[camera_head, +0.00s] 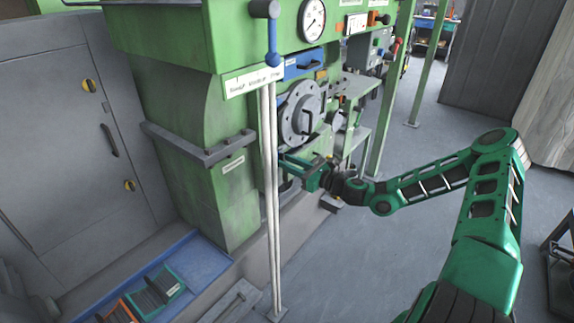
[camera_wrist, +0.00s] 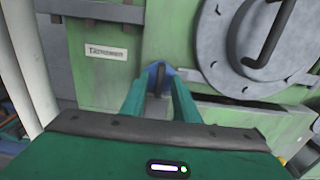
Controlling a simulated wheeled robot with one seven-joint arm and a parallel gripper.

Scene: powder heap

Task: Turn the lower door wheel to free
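My gripper (camera_head: 294,170) is low beside the green machine, below the round door. It also shows in the wrist view (camera_wrist: 160,82), pointing at the machine front. Its two green fingers stand apart. A small blue part with a dark upright bar (camera_wrist: 161,82) shows between and behind the fingertips; contact cannot be told. I cannot tell whether this part belongs to the lower door wheel, and no full wheel shows there. The round grey bolted door (camera_head: 300,113) with a dark handle is above the gripper; it also shows at upper right in the wrist view (camera_wrist: 230,50).
Pale vertical pipes (camera_head: 270,200) stand just left of my gripper. A grey rail (camera_head: 200,150) juts from the green machine (camera_head: 180,110). A blue tray (camera_head: 190,265) with small boxes lies at lower left.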

